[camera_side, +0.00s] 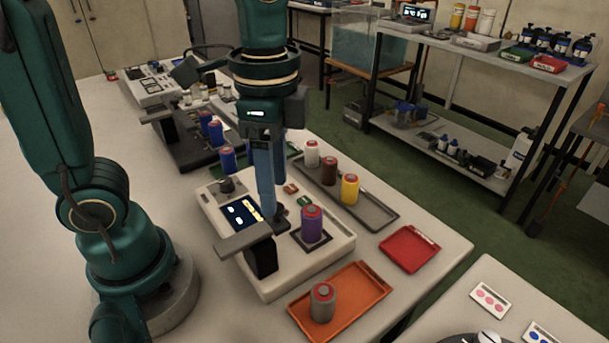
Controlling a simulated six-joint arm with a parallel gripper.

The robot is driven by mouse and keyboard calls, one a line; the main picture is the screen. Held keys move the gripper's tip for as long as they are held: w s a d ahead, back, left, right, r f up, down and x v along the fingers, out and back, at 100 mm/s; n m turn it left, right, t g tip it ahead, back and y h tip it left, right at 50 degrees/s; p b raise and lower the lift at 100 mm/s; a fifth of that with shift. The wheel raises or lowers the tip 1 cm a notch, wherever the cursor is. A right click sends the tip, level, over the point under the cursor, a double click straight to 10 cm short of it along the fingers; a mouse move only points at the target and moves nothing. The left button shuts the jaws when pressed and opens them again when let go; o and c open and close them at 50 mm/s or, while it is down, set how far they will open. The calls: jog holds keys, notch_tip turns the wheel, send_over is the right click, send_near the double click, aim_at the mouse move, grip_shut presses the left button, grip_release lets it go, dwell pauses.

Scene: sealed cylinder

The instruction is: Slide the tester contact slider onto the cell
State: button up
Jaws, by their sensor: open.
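The tester (325,252) is a cream box with a small lit screen (240,213) on its top. A purple cell with a red top (312,226) stands upright in a dark square seat on the tester's right side. A grey bar on a black post (246,240) stands at the tester's front left. A small dark part (281,223), possibly the contact slider, sits between the bar and the cell, apart from the cell. My gripper (272,212) points down with its blue-grey fingers just above or at this dark part. It is open; the finger gap is hard to see from here.
An orange tray (350,292) with a grey cell (322,302) lies in front. A red tray (410,248) is at right. A grey tray (374,214) behind holds white, brown and yellow cells. Blue cells (228,160) and another device (185,150) stand at back left.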

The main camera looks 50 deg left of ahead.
aim_at(251, 228)
jog(key=shift+f, duration=1.4)
grip_shut()
dwell(0.4)
